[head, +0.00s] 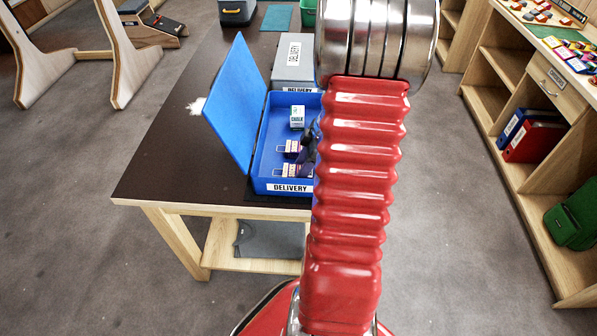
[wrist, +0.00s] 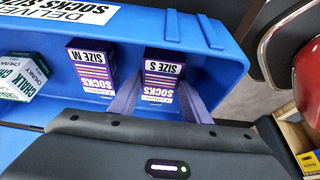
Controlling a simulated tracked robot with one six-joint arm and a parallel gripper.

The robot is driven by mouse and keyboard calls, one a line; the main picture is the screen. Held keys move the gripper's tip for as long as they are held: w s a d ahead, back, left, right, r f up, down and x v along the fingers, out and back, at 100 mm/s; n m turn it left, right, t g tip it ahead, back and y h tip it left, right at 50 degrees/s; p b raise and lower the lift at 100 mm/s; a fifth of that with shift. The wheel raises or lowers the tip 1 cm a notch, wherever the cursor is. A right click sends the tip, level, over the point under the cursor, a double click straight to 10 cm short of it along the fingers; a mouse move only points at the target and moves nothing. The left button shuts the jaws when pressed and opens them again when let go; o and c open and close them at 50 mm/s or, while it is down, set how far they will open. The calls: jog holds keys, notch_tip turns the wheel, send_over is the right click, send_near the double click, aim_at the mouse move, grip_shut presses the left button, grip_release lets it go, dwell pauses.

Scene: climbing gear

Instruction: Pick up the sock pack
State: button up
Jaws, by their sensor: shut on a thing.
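A purple, white and orange sock pack marked size S (wrist: 162,78) stands in the open blue delivery box (wrist: 220,70), close to its wall. My gripper (wrist: 160,104) has a finger on each side of this pack and is shut on it. A second sock pack, marked size M (wrist: 90,72), stands just left of it in the wrist view. In the head view the size S pack (head: 288,171) is at the near end of the box (head: 268,150), with the size M pack (head: 291,147) behind it. My arm hides the right part of the box there.
A white and green chalk pack (wrist: 24,74) is also in the box. The box's blue lid (head: 236,105) stands open on the left. A grey delivery box (head: 293,65) is behind on the dark table (head: 170,165). Shelves (head: 500,90) stand at right.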

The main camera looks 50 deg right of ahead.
notch_tip(320, 180, up, 10)
jog(key=shift+r, duration=0.2)
dwell(0.3)
jog(key=shift+s, duration=0.1)
dwell(1.6)
